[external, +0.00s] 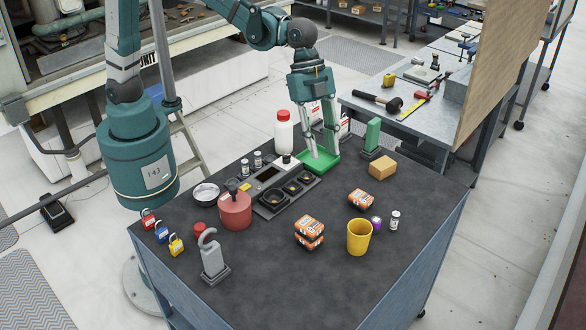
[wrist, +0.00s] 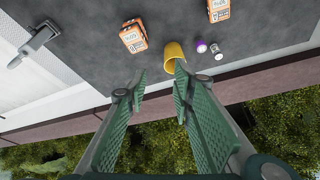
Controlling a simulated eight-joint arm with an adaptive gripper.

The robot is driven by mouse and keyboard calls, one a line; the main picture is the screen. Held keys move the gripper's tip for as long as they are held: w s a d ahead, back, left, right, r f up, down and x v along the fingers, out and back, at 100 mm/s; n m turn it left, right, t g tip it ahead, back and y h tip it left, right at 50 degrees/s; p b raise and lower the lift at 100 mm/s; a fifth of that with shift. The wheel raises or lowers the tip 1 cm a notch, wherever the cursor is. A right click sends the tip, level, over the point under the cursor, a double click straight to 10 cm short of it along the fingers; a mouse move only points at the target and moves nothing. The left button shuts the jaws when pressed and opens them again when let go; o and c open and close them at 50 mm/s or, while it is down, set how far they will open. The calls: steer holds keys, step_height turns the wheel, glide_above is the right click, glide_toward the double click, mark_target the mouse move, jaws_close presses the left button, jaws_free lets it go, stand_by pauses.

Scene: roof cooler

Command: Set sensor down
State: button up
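I cannot tell for certain which item is the sensor.
A black panel (external: 284,192), red pot (external: 235,209), orange boxes (external: 310,228) and yellow cup (external: 359,237) stand nearer.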

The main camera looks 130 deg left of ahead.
steer(key=s+d+r+n, duration=0.1)
steer(key=s+d+r, duration=0.25)
steer(key=s, duration=0.35)
steer(key=s+d+r+n+t+y, duration=0.1)
steer(key=s+d+r, duration=0.1)
steer(key=s+d, duration=0.3)
steer(key=s+d+r, duration=0.2)
steer(key=s+d, duration=0.1)
steer(key=s, duration=0.5)
steer(key=s+d+f+n+t, duration=0.1)
steer(key=s+d+f, duration=0.1)
steer(key=s, duration=0.7)
steer(key=s+d+f+n, duration=0.1)
steer(key=s+d+f, duration=0.1)
steer(key=s, duration=0.7)
steer(key=shift+s+d+n+t, duration=0.3)
steer(key=shift+s+d+t, duration=0.1)
steer(key=shift+d, duration=0.1)
steer(key=shift+f, duration=0.1)
